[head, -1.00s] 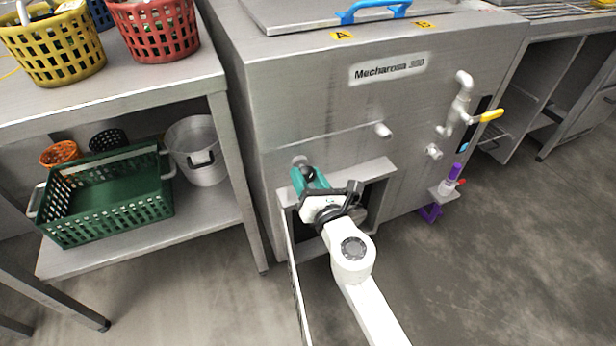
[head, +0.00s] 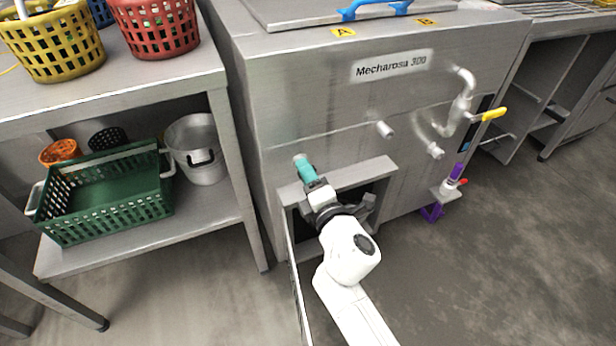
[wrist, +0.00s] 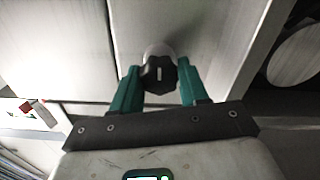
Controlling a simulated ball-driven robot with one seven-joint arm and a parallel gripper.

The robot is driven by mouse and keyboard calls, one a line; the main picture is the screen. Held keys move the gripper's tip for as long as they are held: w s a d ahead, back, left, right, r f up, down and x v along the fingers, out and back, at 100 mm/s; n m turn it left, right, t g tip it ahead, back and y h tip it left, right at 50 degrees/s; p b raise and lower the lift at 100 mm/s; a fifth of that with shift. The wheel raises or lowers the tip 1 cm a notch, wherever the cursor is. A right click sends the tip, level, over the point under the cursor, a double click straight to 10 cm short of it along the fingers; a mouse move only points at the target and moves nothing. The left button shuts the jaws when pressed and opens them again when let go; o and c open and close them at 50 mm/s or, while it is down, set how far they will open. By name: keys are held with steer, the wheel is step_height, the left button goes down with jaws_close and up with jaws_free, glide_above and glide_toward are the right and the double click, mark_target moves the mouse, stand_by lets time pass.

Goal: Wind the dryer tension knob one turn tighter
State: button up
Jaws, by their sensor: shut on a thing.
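The tension knob (wrist: 160,76) is black with a lobed rim and a pale mark on its face, seen in the wrist view in front of a pale round collar. My gripper (wrist: 158,82) has its green fingers on either side of the knob and is shut on it. In the head view my gripper (head: 303,166) reaches the front of the steel machine (head: 310,115), above the upper left corner of an open compartment. There the fingers and wrist hide the knob.
The open compartment (head: 380,193) lies right of my gripper, with its door (head: 294,285) swung out below. A pipe stub (head: 385,129) and a yellow-handled valve (head: 493,114) project from the front. A shelf with a green crate (head: 110,205) stands left. Floor is clear at right.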

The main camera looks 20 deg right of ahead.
steer(key=m+b, duration=0.1)
steer(key=m, duration=0.5)
steer(key=shift+a+f+b, duration=0.1)
steer(key=shift+f+b, duration=0.05)
steer(key=shift+b, duration=0.2)
steer(key=m+b, duration=0.2)
steer(key=m, duration=0.3)
steer(key=shift+m, duration=0.4)
steer(key=shift+r, duration=0.2)
steer(key=o, duration=1)
steer(key=shift+o, duration=0.2)
steer(key=s+p, duration=0.1)
steer(key=s, duration=0.9)
steer(key=shift+s, duration=0.4)
